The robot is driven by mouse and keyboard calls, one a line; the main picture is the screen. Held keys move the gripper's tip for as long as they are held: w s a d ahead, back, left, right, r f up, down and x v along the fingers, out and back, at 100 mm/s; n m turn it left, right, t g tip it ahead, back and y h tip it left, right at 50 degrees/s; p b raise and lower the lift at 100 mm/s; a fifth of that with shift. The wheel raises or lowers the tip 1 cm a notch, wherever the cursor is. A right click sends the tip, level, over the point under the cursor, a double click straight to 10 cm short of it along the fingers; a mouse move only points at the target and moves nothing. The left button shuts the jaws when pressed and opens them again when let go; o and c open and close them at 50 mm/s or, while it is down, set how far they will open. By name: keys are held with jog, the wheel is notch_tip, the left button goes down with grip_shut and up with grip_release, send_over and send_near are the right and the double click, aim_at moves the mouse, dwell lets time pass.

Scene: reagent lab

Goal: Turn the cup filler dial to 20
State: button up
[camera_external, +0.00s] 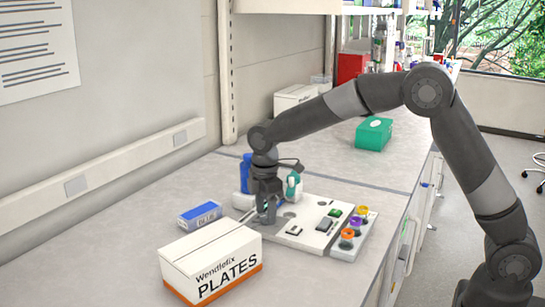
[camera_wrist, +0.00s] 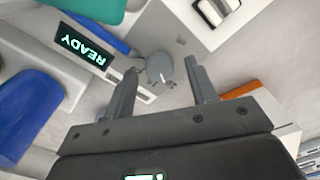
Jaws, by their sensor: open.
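The round grey dial (camera_wrist: 160,66) shows in the wrist view, with a light pointer mark and small markings beside it. It sits close to a white unit whose dark display (camera_wrist: 80,43) reads READY in green. My gripper (camera_wrist: 162,68) is open, with one finger on each side of the dial. A gap shows between the dial and the right finger; I cannot tell whether the left finger touches it. In the external view my gripper (camera_external: 267,216) points down at the left end of the white panel (camera_external: 310,206), and the dial is hidden behind it.
A Wendlefix PLATES box (camera_external: 212,262) stands close in front of my gripper. A small blue box (camera_external: 199,215) lies to its left. A rack with orange, purple and yellow tops (camera_external: 348,246) stands right of the panel. A green box (camera_external: 373,134) is farther back.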

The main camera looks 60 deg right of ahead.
jog(key=shift+f, duration=0.4)
jog(key=c, duration=1)
jog(key=shift+o, duration=0.2)
